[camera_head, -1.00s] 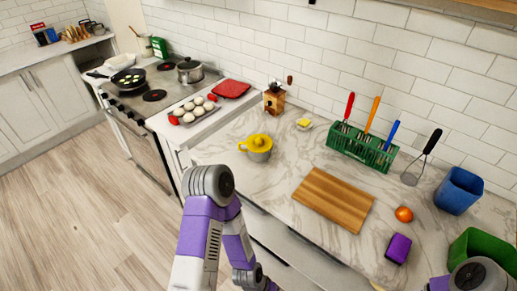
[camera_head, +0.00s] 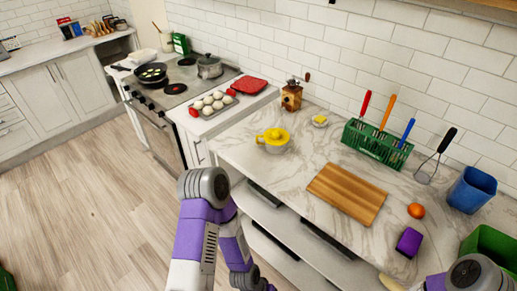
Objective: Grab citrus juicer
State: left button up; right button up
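The citrus juicer (camera_head: 275,141) has a yellow top with a small handle on a light grey bowl. It stands upright on the marble counter (camera_head: 300,160), near its left front edge. My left arm comes up from the bottom, below and left of the juicer, apart from it. The gripper at its end is not visible. Only a rounded grey and purple part of my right arm shows in the bottom right corner; its gripper is also out of sight.
A wooden cutting board (camera_head: 347,193) lies right of the juicer. Behind are a wooden grinder (camera_head: 291,96), a butter dish (camera_head: 320,120) and a green rack (camera_head: 376,144) with utensils. An orange (camera_head: 416,211), purple block (camera_head: 409,242), blue bin (camera_head: 471,190) and green bin (camera_head: 490,246) stand at right.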

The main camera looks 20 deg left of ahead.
aim_at(276, 140)
jog(key=u, duration=0.45)
jog(key=k, duration=1)
jog(key=u, duration=1.25)
jog(key=i, duration=1.25)
jog(key=z, duration=0.8)
jog(key=i, duration=0.8)
jog(key=z, duration=0.85)
